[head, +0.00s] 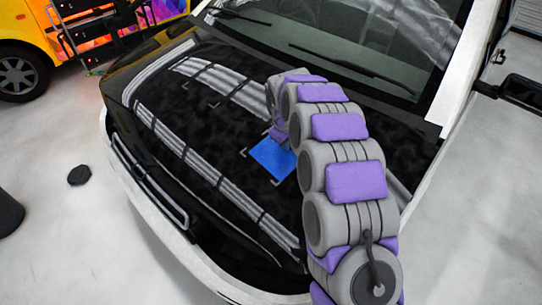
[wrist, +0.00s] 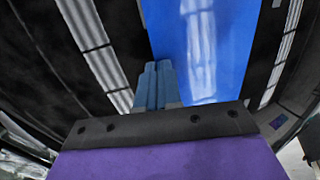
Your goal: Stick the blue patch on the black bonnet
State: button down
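The blue patch (head: 270,158) lies flat on the black bonnet (head: 222,135), within white corner marks, right of the bonnet's middle. My arm hides part of its right side. In the wrist view the patch (wrist: 225,45) fills the upper middle as a glossy blue sheet, with the dark bonnet (wrist: 45,60) on both sides. My gripper (wrist: 155,80) has its two blue-grey fingers together, at the patch's left edge. I see no patch material between the fingers. Whether the fingertips touch the patch or the bonnet cannot be told. In the head view the fingertips are hidden behind my arm.
The windscreen (head: 330,40) with wipers rises behind the bonnet. A wing mirror (head: 515,92) juts out at the right. A yellow vehicle (head: 25,45) with a ladder stands at the back left. A small dark object (head: 79,175) lies on the clear grey floor at left.

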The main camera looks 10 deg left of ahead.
aim_at(281, 158)
jog(key=shift+f, duration=0.1)
jog(key=c, duration=1.2)
grip_release()
jog(key=shift+c, duration=0.2)
jog(key=p+v, duration=0.3)
jog(key=v, duration=1.4)
jog(key=s+d+r+m+g, duration=0.1)
jog(key=s+d+r+m, duration=0.15)
jog(key=s+d, duration=0.65)
jog(key=s+d+r+m+g, duration=0.1)
jog(key=s+d+r+m, duration=0.15)
jog(key=s+d, duration=0.6)
jog(key=s+d+f+m, duration=0.1)
jog(key=s+d+m, duration=0.1)
jog(key=s, duration=0.6)
jog(key=s+d+f+m+g, duration=0.1)
jog(key=s+d+f+m, duration=0.1)
jog(key=s, duration=0.7)
jog(key=s+d+f+m+g, duration=0.1)
jog(key=s+d+m, duration=0.1)
jog(key=s, duration=0.6)
jog(key=shift+s+d+f+y, duration=0.25)
jog(key=shift+s+d+y, duration=0.05)
jog(key=shift+d, duration=0.35)
